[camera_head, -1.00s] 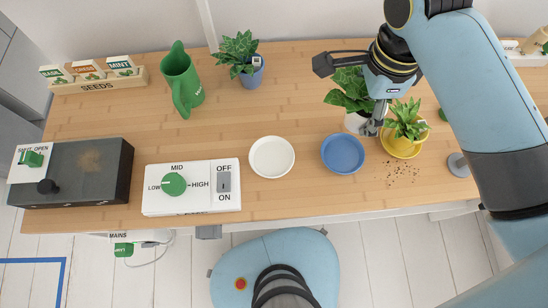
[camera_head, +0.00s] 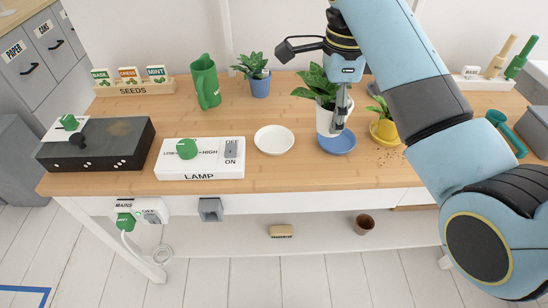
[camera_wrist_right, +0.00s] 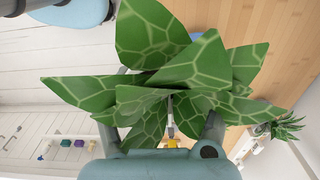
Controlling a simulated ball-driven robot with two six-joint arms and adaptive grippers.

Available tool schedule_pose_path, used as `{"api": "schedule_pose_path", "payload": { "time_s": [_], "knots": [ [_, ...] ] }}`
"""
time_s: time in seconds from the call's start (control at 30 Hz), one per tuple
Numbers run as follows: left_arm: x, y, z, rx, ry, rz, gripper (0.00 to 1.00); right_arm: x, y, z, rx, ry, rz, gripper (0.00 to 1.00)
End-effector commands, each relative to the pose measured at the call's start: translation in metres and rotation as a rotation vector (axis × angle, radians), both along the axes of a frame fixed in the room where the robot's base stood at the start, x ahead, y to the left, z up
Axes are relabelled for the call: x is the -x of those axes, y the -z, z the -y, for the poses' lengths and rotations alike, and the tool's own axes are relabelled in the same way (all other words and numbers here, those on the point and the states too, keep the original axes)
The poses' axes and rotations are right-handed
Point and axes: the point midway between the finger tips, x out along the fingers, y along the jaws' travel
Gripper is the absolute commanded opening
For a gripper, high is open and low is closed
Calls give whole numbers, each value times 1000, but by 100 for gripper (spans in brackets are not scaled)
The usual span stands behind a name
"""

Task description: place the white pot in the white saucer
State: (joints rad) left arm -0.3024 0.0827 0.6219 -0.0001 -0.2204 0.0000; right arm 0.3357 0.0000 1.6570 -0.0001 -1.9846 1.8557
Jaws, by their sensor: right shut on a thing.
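The white pot (camera_head: 325,121) with a green leafy plant (camera_head: 316,88) is gripped by my right gripper (camera_head: 342,113), whose finger shows on its right side. The pot looks upright, in front of the back part of the blue saucer (camera_head: 338,144); it appears lifted, though its exact height is hard to tell. The white saucer (camera_head: 274,140) lies empty on the desk, to the left of the blue one. In the right wrist view the plant's leaves (camera_wrist_right: 165,75) hide the pot and most of the fingers. My left gripper is not in view.
A yellow pot (camera_head: 384,131) with spilled soil stands right of the blue saucer. A blue pot (camera_head: 258,85) and a green jug (camera_head: 205,85) stand behind the white saucer. The lamp box (camera_head: 200,160) is left of it. The desk (camera_head: 280,178) is clear in front.

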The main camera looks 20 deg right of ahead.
Motion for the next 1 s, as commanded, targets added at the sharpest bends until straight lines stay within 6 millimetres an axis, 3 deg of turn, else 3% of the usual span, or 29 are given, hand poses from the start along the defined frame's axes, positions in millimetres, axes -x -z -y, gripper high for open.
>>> {"api": "schedule_pose_path", "payload": {
  "time_s": [0.23, 0.6, 0.8, 1.0],
  "knots": [
    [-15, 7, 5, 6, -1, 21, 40, -25, 6, -15, -4, -1, -2, 20],
    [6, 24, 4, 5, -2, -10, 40, -86, 57, -72, -1, -3, -2, 20],
    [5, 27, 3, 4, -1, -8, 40, -95, 67, -80, 1, -1, 0, 20],
    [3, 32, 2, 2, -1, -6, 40, -95, 97, -80, 0, -1, -2, 20]
  ]
}}
